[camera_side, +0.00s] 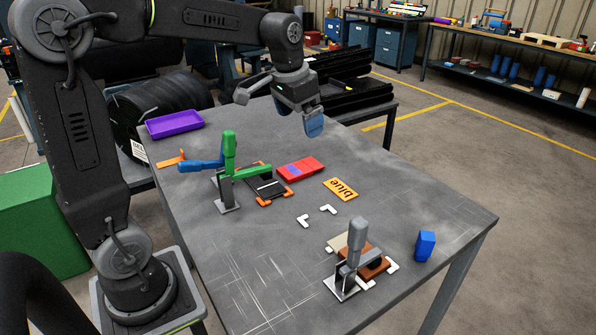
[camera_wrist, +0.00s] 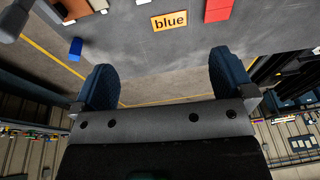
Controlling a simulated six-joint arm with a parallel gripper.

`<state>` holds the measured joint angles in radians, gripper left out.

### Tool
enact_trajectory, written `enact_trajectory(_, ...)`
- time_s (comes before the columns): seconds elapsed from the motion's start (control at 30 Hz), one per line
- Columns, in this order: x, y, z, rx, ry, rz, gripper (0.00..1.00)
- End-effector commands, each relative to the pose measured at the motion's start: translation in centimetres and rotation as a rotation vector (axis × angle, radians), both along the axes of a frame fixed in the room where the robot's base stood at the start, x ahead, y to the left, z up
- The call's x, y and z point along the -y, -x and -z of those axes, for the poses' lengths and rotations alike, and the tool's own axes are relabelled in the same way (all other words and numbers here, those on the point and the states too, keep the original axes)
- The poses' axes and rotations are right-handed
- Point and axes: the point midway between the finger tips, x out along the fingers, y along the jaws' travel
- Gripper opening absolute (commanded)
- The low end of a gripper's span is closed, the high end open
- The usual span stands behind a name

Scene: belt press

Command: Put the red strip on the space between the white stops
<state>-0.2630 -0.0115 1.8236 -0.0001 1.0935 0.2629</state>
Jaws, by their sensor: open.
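The red strip (camera_side: 308,165) lies flat on the table behind the yellow "blue" sign, with a blue-violet patch at its left part. Part of it shows at the top of the wrist view (camera_wrist: 216,12). Two white L-shaped stops, a left one (camera_side: 303,221) and a right one (camera_side: 328,209), lie on open table in front of the sign. More white stops (camera_side: 392,267) sit around a brown plate (camera_side: 374,268) at the grey clamp. My gripper (camera_side: 313,124) is in the air above the far part of the table, behind the strip. Its blue fingers are apart and empty in the wrist view (camera_wrist: 163,70).
A green-handled clamp (camera_side: 229,155) stands left of the strip beside a black plate (camera_side: 266,187) with orange stops. A grey clamp (camera_side: 355,250) stands at the front. A purple tray (camera_side: 174,124) and blue block (camera_side: 425,246) lie near opposite edges. The yellow sign (camera_side: 341,189) lies flat.

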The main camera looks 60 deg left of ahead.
Motion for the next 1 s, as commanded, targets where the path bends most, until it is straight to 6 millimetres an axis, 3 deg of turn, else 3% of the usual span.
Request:
enact_trajectory(0.03, -1.7, -1.8, 0.8, -0.031, 0.004, -0.007, 1.00)
enact_trajectory(0.2, -7.3, -6.5, 3.8, -0.115, 0.018, -0.008, 1.00)
enact_trajectory(0.4, -13.2, -9.8, 8.3, -0.192, 0.044, -0.005, 1.00)
enact_trajectory(0.5, -15.1, -10.6, 9.9, -0.213, 0.054, -0.003, 1.00)
enact_trajectory(0.77, -16.4, -11.0, 12.5, -0.232, 0.063, 0.001, 1.00)
enact_trajectory(1.0, -16.3, -10.9, 17.1, -0.232, 0.064, 0.000, 1.00)
